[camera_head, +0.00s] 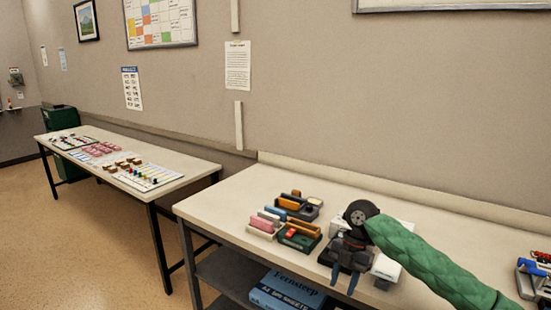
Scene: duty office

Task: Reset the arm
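My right arm, in a green quilted sleeve, comes in from the lower right over the near table (230,197). My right gripper (344,279) is dark and points down near the table's front edge. Its two bluish fingertips stand apart with nothing visible between them. It hangs in front of a dark item and white items on the table, and partly hides them. My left gripper is not in view.
Small trays with coloured blocks (287,223) sit left of the gripper. A blue box (288,291) lies on the shelf below. Coloured items (535,272) are at the far right. A second table (200,165) with small objects stands at the left. The near table's left end is clear.

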